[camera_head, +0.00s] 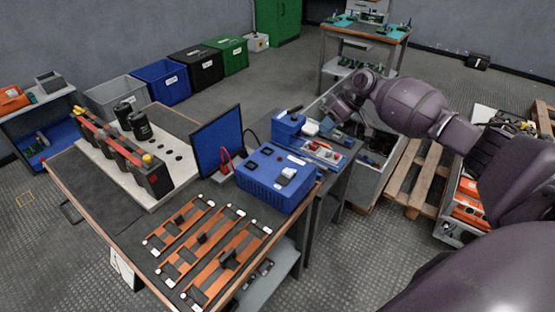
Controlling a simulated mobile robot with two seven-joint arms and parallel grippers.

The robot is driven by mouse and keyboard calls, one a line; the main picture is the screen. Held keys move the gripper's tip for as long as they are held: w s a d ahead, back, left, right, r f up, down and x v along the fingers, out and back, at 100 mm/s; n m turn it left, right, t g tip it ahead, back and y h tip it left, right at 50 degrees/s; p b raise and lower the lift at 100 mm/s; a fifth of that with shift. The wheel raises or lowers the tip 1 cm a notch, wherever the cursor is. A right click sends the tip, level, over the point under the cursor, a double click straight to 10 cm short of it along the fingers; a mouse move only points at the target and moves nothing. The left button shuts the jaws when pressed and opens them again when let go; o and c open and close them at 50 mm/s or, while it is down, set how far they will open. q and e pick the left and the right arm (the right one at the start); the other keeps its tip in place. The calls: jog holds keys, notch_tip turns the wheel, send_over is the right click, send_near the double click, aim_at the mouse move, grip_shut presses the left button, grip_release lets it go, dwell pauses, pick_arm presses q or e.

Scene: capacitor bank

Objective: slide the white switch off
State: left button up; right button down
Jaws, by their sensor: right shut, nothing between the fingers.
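A blue power box (270,187) stands at the right end of the workbench. A small white switch (289,172) sits on its top face, toward the right side. Whether the switch is on or off is too small to tell. My right gripper (329,122) is beyond the box, up and to the right of the switch, over the small side cart. It is shut and empty, apart from the switch. My left gripper is not in view.
A dark blue panel (217,145) stands upright left of the box, with red and black leads between. Copper bars (205,240) lie in front. A blue case (288,127) and tools sit on the side cart behind. Capacitors (140,125) stand at the bench's left.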

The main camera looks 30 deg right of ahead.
jog(key=shift+s+a+r+n+g+y, duration=0.15)
jog(key=shift+s+a+n+g+y, duration=0.55)
jog(key=shift+s+a+n+g, duration=0.15)
